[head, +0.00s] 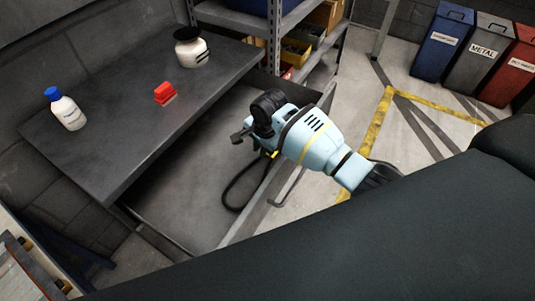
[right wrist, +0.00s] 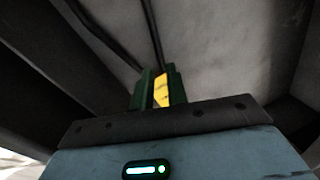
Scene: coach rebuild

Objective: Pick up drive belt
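The drive belt is a thin black loop (head: 229,195) in the open drawer (head: 197,207) under the dark workbench. My right gripper (head: 270,153) reaches over the drawer and points down at the belt's upper end. In the right wrist view, the green and yellow fingers (right wrist: 160,90) are close together. Two black strands of the belt (right wrist: 152,30) run to the fingertips, which look shut on it. The exact contact is hidden behind the fingers. My left gripper is not in view.
On the workbench (head: 110,135) stand a white bottle with a blue cap (head: 66,110), a red block-like item (head: 165,92) and a white jar with a dark top (head: 190,50). A shelf with bins (head: 300,45) stands behind. Several waste bins (head: 487,60) stand back right.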

